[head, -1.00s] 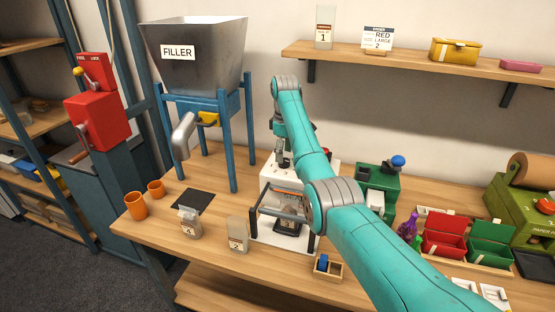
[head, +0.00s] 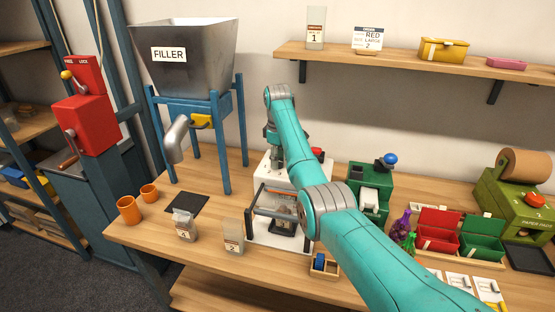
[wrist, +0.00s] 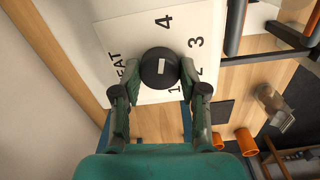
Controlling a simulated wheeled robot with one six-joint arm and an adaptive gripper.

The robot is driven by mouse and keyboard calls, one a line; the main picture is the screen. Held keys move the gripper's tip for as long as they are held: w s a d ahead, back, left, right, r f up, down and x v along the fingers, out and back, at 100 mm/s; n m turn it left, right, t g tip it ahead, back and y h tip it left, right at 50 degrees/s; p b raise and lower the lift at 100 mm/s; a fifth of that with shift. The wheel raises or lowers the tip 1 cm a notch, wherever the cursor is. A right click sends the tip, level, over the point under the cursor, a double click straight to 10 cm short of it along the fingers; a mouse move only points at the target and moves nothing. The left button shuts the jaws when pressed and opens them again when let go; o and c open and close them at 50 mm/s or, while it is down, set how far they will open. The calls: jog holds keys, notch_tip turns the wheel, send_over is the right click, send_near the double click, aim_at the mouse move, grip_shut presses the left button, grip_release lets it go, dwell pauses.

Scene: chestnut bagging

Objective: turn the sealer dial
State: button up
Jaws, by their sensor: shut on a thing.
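The sealer (head: 262,178) is a white machine on the bench, partly hidden behind my arm in the head view. In the wrist view its white panel (wrist: 110,38) carries the word ending in "EAT" and the numbers 1 to 4. The black round dial (wrist: 160,68) has a short white mark, upright in the picture. The 4 is above the dial, 3 and 2 to its right, and 1 just below it. My gripper (wrist: 159,75) is shut on the dial, one finger on each side. The dial is hidden in the head view.
The filler hopper (head: 180,60) stands left of the sealer, with two orange cups (head: 130,210) near the bench's left end. A bag (head: 233,237) stands in front. A green machine with a blue knob (head: 372,190) is close on the right.

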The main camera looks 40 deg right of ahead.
jog(key=m, duration=0.4)
jog(key=shift+m, duration=2.8)
jog(key=o, duration=1.1)
jog(key=shift+o, duration=0.2)
jog(key=shift+r, duration=0.1)
jog(key=shift+r, duration=3.6)
